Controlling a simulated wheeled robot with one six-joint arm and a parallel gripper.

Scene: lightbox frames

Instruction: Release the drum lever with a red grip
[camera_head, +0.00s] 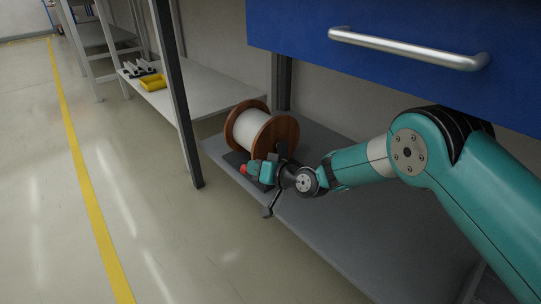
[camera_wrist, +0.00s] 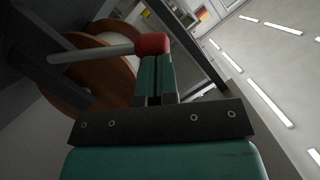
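The drum is a spool with brown flanges and a white winding (camera_head: 252,131); it lies on its side on the grey lower shelf. In the wrist view its brown flange (camera_wrist: 118,68) is at the left. A pale lever rod (camera_wrist: 92,53) runs across in front of it to a red grip (camera_wrist: 152,43). The red grip also shows in the head view (camera_head: 243,168), at my gripper's tip. My gripper (camera_head: 252,168) points left, low beside the drum. In the wrist view its teal fingers (camera_wrist: 153,62) are close together, ending at the red grip, which hides their tips.
The grey shelf (camera_head: 345,215) is bare right of the drum. A blue drawer front with a metal handle (camera_head: 408,50) hangs above my arm. A dark post (camera_head: 177,95) stands left of the drum. A yellow bin (camera_head: 153,82) is farther back. Open floor lies left.

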